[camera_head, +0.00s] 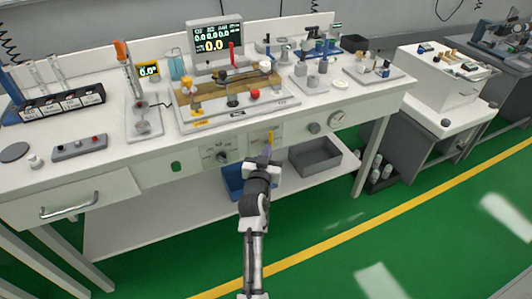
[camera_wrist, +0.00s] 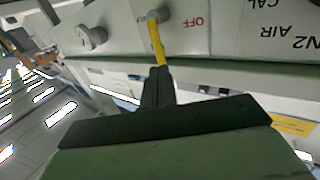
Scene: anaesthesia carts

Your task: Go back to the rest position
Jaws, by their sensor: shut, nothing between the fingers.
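My gripper (camera_head: 267,152) is at the front panel of the white bench, with its arm reaching up from the bottom of the head view. In the wrist view its dark fingers (camera_wrist: 159,78) are shut and point at the panel. A yellow lever (camera_wrist: 156,42) stands just beyond the fingertips, on a small round fitting beside the red word OFF. The lever also shows in the head view (camera_head: 271,134). The fingertips overlap the lever's near end in the wrist view; I cannot tell whether they touch.
The white bench (camera_head: 120,172) carries a display (camera_head: 215,42), a board of fittings and several instruments. A round knob (camera_wrist: 93,37) sticks out of the panel. Below are a blue bin (camera_head: 233,182) and a grey bin (camera_head: 316,156). The green floor (camera_head: 420,235) in front is open.

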